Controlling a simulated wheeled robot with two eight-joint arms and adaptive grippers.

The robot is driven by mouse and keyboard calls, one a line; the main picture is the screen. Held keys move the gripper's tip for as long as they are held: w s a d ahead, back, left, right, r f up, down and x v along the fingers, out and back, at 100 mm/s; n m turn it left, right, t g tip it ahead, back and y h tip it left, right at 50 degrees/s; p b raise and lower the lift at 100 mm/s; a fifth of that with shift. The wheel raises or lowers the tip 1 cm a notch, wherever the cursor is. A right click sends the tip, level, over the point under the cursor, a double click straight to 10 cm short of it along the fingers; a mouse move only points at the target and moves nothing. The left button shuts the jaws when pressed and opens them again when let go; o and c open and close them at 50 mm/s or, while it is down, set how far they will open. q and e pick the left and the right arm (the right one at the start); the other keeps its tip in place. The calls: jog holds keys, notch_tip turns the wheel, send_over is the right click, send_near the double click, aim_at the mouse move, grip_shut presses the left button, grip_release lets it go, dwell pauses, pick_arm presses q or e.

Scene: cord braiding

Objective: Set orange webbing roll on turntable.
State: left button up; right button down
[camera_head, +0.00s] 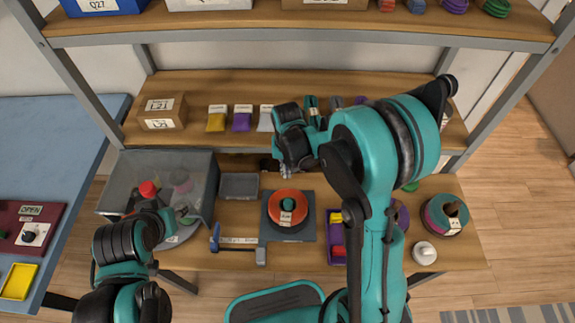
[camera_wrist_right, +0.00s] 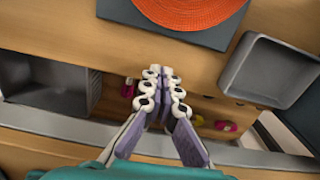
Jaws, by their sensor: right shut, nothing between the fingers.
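The orange webbing roll (camera_head: 287,222) lies flat on the dark square turntable (camera_head: 306,236), with a teal centre and a pale label. The roll (camera_wrist_right: 190,8) and the turntable's edge (camera_wrist_right: 170,32) show at the top of the right wrist view. My right gripper (camera_head: 272,165) is behind the turntable, apart from the roll; in its wrist view the fingers (camera_wrist_right: 162,82) are together with nothing between them. My left gripper (camera_head: 184,216) is by the front of the clear bin, small and partly hidden; its opening cannot be made out.
A grey tray (camera_head: 239,185) sits left of the turntable's back corner. The clear bin (camera_head: 190,165) stands at the left. A blue-ended bar fixture (camera_head: 238,241) lies in front of the tray. Right of the turntable are a purple organizer (camera_head: 338,262), a multicoloured roll (camera_head: 446,215) and a white knob (camera_head: 424,253).

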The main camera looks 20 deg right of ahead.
jog(key=s, duration=0.2)
jog(key=s+f, duration=0.1)
jog(key=shift+a+b, duration=0.35)
jog(key=shift+a, duration=0.05)
jog(key=shift+s, duration=0.35)
jog(key=shift+s+a, duration=0.1)
jog(key=shift+s+a, duration=0.15)
jog(key=shift+s, duration=0.65)
